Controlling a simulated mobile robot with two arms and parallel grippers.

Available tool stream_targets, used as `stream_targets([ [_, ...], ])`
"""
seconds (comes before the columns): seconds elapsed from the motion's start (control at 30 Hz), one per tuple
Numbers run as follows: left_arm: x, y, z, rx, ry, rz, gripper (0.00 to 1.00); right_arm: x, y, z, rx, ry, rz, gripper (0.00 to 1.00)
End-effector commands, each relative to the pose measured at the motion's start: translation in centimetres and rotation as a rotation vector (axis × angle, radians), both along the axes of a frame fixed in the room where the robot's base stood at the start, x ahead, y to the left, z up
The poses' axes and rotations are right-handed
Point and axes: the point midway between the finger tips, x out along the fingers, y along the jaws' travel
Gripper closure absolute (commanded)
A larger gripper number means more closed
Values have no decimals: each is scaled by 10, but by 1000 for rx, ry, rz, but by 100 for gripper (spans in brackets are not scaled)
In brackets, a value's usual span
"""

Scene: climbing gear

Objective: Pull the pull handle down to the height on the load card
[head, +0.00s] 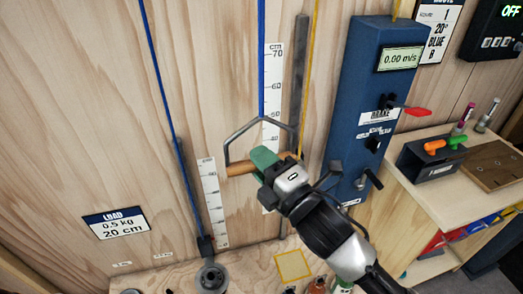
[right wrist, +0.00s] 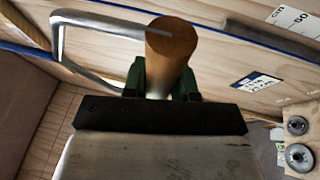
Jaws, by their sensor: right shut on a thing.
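The pull handle (head: 241,169) is an orange-brown wooden bar in a grey metal bracket, hanging from a taut blue rope in front of a cm scale (head: 273,75). The scale shows 70 down to about 40; its lower part is partly hidden. My right gripper (head: 277,164), with green fingers, is shut on the bar. In the right wrist view the bar (right wrist: 171,50) sits between its fingers. My left gripper is not in view.
A second blue rope runs down to a grey weight (head: 211,277) beside a shorter scale (head: 214,205). A blue column (head: 365,100) with a 0.00 m/s display, brake lever and crank stands to the right. A yellow-outlined square (head: 293,265) lies on the board below.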

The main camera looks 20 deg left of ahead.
Motion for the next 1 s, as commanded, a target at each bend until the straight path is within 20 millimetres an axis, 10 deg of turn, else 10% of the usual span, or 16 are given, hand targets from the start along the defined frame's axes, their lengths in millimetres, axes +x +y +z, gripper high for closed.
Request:
stream_targets([
  [0.03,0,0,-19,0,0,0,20,0,0,-30,-8,9,-1,100],
  [0.3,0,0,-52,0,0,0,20,0,0,-83,-7,10,-1,100],
  [0.9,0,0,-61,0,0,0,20,0,0,-100,-6,8,-1,100],
  [0.93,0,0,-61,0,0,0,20,0,0,-100,-6,8,-1,71],
  [1.0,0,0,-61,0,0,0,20,0,0,-100,-6,7,-1,60],
])
